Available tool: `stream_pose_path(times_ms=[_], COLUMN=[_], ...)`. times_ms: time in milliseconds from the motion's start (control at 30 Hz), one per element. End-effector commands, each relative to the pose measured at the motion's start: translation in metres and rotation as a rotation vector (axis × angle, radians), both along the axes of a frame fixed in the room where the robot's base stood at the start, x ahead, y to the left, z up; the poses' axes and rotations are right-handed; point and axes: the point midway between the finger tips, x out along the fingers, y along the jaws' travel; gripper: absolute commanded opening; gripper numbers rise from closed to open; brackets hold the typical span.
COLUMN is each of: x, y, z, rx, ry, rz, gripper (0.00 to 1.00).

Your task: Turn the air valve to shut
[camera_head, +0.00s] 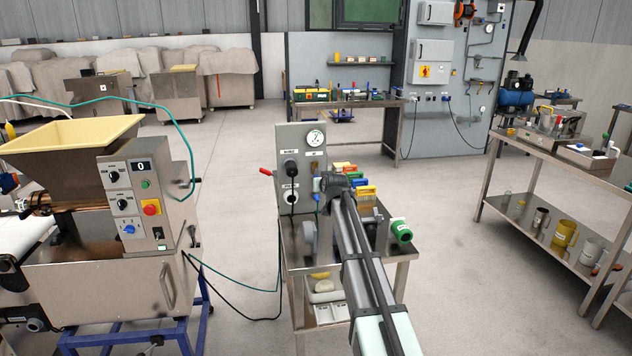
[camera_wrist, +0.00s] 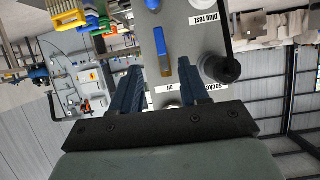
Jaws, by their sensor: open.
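The air valve (camera_wrist: 165,68) shows in the wrist view on a grey panel (camera_wrist: 200,45), beside an "air" label. It has a blue lever (camera_wrist: 159,41) over a brass-coloured part. The lever lies nearly lengthwise in the picture. My gripper (camera_wrist: 160,70) is open, with one dark blue finger on each side of the valve. I see no clear contact. In the head view my gripper (camera_head: 334,183) is at the front of the panel (camera_head: 285,140), and my arm hides most of the valve there.
Coloured connectors (camera_head: 366,190) and a green roll (camera_head: 400,231) are right of my gripper. A dough machine (camera_head: 135,220) stands at left. Open floor lies behind.

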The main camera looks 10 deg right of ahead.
Motion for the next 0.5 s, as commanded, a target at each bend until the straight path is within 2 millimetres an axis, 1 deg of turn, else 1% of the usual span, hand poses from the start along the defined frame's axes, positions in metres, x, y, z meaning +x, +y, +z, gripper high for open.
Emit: stream_pose_path(times_ms=[33, 167, 367, 500], x=[0.006, 0.011, 0.024, 0.042], y=[-0.001, -0.002, -0.001, -0.001], z=[0.004, 0.007, 0.001, -0.007], rx=[-0.011, -0.024, -0.023, -0.022], ry=[-0.016, -0.034, -0.032, -0.03], rz=[0.003, 0.007, 0.007, 0.007], gripper=[0.45, 0.45, 0.45, 0.45])
